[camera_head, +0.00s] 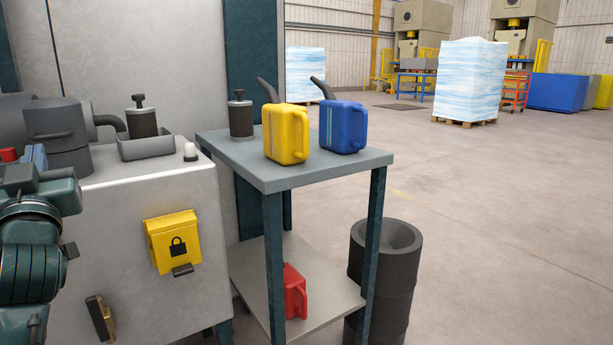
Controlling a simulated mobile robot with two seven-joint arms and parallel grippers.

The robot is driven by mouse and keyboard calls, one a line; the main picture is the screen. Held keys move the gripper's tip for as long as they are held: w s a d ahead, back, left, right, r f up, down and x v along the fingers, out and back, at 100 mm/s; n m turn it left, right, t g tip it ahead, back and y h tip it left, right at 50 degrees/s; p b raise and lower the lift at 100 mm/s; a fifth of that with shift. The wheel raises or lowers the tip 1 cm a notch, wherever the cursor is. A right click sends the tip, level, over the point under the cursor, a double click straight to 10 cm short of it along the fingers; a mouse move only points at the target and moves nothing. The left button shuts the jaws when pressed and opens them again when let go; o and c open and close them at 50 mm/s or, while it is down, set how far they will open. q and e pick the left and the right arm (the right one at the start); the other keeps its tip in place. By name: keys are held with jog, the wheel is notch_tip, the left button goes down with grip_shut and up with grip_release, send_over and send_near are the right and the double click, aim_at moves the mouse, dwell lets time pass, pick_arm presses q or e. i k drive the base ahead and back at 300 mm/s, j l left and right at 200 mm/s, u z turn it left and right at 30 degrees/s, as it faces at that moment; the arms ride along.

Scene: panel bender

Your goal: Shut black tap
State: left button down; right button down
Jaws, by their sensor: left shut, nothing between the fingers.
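A dark curved spout (110,121) shows on top of the grey cabinet (130,240), at the left. It comes out beside a dark lidded vessel (57,135) and ends near a grey tray (145,148). I cannot tell for sure whether this spout is the black tap, and no tap handle shows clearly. My left arm comes in along the left edge. My left gripper (30,158) is near the left end of the cabinet top, left of the vessel, shut and empty. Its fingertips are hard to make out. My right gripper is not in view.
A side table (350,168) holds yellow (286,133) and blue (343,127) cans; a red can (294,292) is below. A dark drum (384,285) stands beside it. Floor right is clear.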

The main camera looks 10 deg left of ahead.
aim_at(102, 328)
jog(key=k+l, duration=0.75)
jog(key=l, duration=0.15)
